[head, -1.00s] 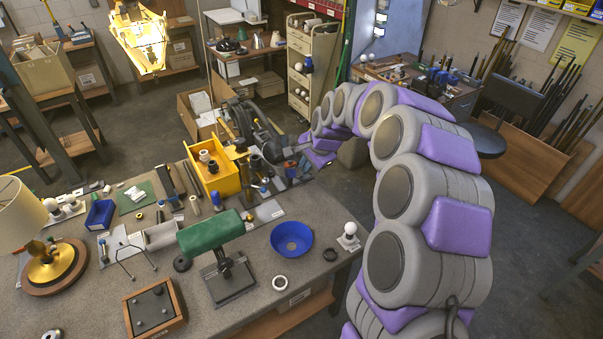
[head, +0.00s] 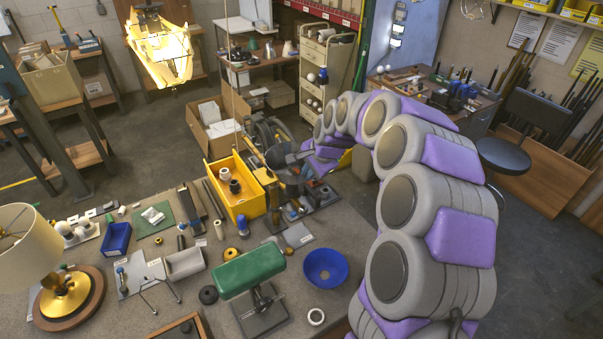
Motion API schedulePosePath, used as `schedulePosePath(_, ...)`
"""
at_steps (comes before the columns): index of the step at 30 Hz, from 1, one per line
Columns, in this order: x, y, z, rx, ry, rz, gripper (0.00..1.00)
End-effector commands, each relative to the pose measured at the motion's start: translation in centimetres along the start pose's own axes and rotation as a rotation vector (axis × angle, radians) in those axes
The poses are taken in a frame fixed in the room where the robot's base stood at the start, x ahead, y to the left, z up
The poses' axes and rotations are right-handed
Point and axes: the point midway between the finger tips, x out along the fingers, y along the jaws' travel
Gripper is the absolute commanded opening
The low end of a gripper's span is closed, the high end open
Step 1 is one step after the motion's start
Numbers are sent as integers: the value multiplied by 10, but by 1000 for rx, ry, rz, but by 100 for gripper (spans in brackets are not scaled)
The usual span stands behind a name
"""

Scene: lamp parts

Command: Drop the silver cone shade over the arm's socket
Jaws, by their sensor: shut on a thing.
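My arm reaches from the right of the head view to the far side of the workbench, where my gripper (head: 306,155) is small and partly hidden by my own links. It is shut on a dark grey, metallic cone-like piece (head: 284,162), which looks like the silver cone shade. The shade hangs beyond the yellow bin's right side, above a cluster of small parts on the bench. I cannot clearly make out the lamp arm's socket; it may be in that cluster below the shade.
A yellow bin (head: 243,207) with white and dark pieces stands left of the shade. A green-shaded lamp (head: 250,272), a blue bowl (head: 325,268) and a brass lamp with cream shade (head: 22,247) stand nearer on the workbench (head: 180,300). Open floor lies beyond.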

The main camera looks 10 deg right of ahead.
Motion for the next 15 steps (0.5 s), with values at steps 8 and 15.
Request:
schedulePosePath(8,14,0,8,-3,5,6,0)
schedulePosePath(15,32,7,9,-4,8,4,0)
